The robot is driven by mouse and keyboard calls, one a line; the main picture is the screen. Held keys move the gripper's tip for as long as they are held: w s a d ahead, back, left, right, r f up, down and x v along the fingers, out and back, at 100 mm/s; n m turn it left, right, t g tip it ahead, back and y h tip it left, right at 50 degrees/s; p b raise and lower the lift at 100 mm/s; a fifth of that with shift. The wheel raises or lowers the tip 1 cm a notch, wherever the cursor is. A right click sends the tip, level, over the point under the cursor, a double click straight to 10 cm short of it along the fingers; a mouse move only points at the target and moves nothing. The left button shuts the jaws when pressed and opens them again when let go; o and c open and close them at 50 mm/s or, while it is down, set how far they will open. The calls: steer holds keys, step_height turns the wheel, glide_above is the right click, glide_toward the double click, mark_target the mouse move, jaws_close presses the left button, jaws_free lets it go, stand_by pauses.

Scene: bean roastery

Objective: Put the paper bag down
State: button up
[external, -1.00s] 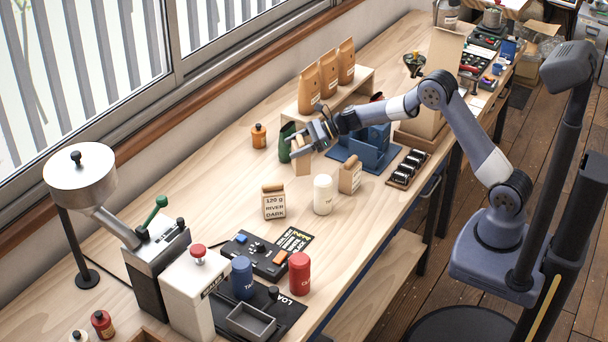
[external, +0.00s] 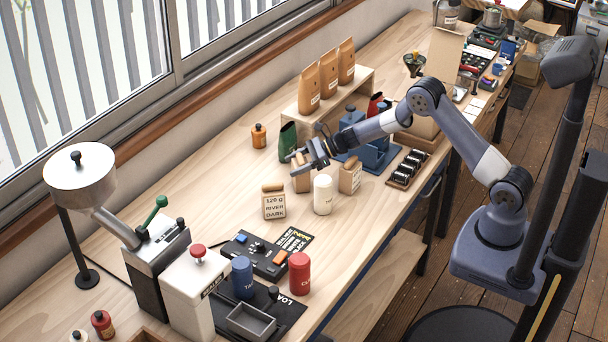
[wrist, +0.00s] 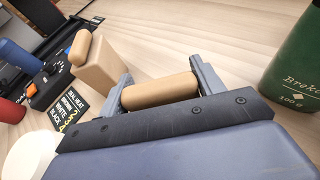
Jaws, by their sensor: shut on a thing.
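My gripper (external: 298,160) is shut on the rolled top of a small tan paper bag (external: 302,183). In the wrist view the rolled top (wrist: 160,91) lies between the two fingers (wrist: 160,88), and the bag's body is hidden below it. The bag hangs upright, at or just above the wooden bench (external: 225,205); I cannot tell whether its base touches. A similar bag labelled 120 g River Dark (external: 274,206) stands nearer the camera; it also shows in the wrist view (wrist: 108,70). Another tan bag (external: 349,177) stands to the right.
A white canister (external: 323,195) stands close to the held bag, in front and to the right. A green bag (external: 287,143) stands close behind it; it also shows in the wrist view (wrist: 293,65). A black control panel (external: 262,253) lies nearer. Bench left of the bags is clear.

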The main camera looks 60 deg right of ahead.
steer(key=o, duration=1.2)
steer(key=shift+o, duration=0.2)
steer(key=shift+r+p, duration=0.15)
steer(key=shift+p, duration=0.15)
steer(key=b+v, duration=0.3)
steer(key=v, duration=0.9)
